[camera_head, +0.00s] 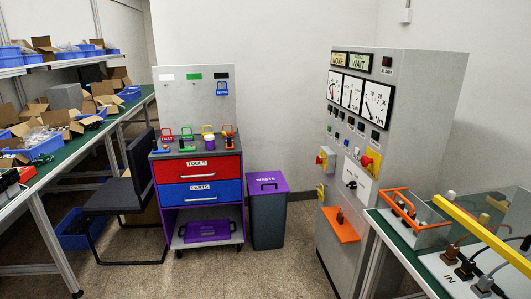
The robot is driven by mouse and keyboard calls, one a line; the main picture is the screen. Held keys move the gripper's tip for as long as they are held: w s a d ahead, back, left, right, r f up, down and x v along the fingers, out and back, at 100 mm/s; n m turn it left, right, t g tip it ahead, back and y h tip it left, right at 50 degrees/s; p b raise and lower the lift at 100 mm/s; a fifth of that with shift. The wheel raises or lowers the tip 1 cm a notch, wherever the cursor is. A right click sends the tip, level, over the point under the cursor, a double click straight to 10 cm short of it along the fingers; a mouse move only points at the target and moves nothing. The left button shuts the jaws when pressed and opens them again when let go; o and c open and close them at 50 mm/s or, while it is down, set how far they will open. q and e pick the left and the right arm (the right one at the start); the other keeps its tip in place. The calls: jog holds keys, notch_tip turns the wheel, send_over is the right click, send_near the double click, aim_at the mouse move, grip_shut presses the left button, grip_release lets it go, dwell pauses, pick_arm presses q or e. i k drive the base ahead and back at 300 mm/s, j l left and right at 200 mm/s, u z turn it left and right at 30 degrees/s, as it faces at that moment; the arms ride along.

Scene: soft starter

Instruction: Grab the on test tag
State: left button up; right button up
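Several coloured tags or tag-like pieces stand on top of a tool cart (197,167): a red one (167,136), a green one (187,132), a yellow and white one (208,132) and an orange one (228,132). A blue tag (222,88) hangs on the grey board (194,98) behind them. The lettering is too small to tell which is the on test tag. Neither of my grippers is in view.
A grey control cabinet (335,215) with gauges stands right of the waste bin (268,215). A black chair (115,195) is left of the cart. A green workbench (75,150) with boxes runs along the left. Floor in front of the cart is clear.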

aim_at(321, 195)
jog(key=i+z, duration=0.1)
jog(key=i, duration=0.6)
jog(key=i+j+z, duration=0.15)
jog(key=i, duration=0.5)
jog(key=i+j+z, duration=0.15)
jog(key=i+z, duration=0.25)
jog(key=i+j+z, duration=0.25)
jog(key=z, duration=0.15)
jog(key=i+j+z, duration=0.7)
jog(key=j+z, duration=0.15)
jog(key=i+j+z, duration=0.15)
jog(key=j, duration=0.15)
jog(key=j+z, duration=0.1)
jog(key=j, duration=0.2)
jog(key=i, duration=0.05)
